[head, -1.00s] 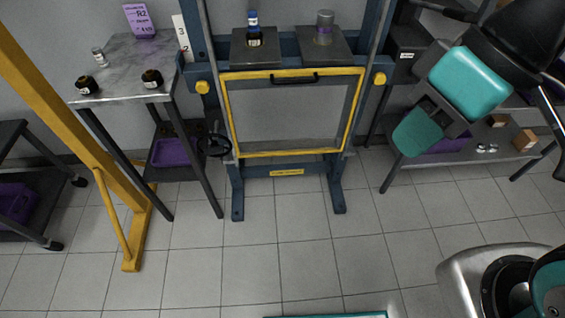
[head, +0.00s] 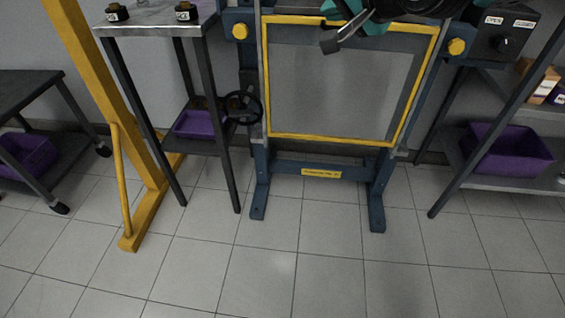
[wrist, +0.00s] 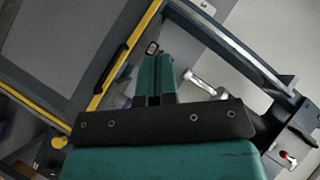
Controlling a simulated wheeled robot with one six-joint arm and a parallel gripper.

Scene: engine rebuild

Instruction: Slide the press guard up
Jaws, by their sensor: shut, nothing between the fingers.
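The press guard (head: 350,80) is a clear grey panel in a yellow frame on the front of the blue press. Its bottom bar is low, just above the press's lower crossbeam. In the wrist view the guard's top bar (wrist: 131,60) runs diagonally, with the black handle (wrist: 113,72) beside it. In the head view my arm covers part of the top bar and the handle. My gripper (wrist: 153,58) has its teal fingers shut and empty. They appear in the wrist view just beyond the top bar, apart from the handle; whether they touch the bar cannot be told.
A yellow knob (head: 240,31) sits on the left upright and another (head: 457,46) on the right. A handwheel (head: 243,107) stands out at the left. A control box (head: 503,38) is at the right. A side table (head: 150,31) stands left. The floor in front is clear.

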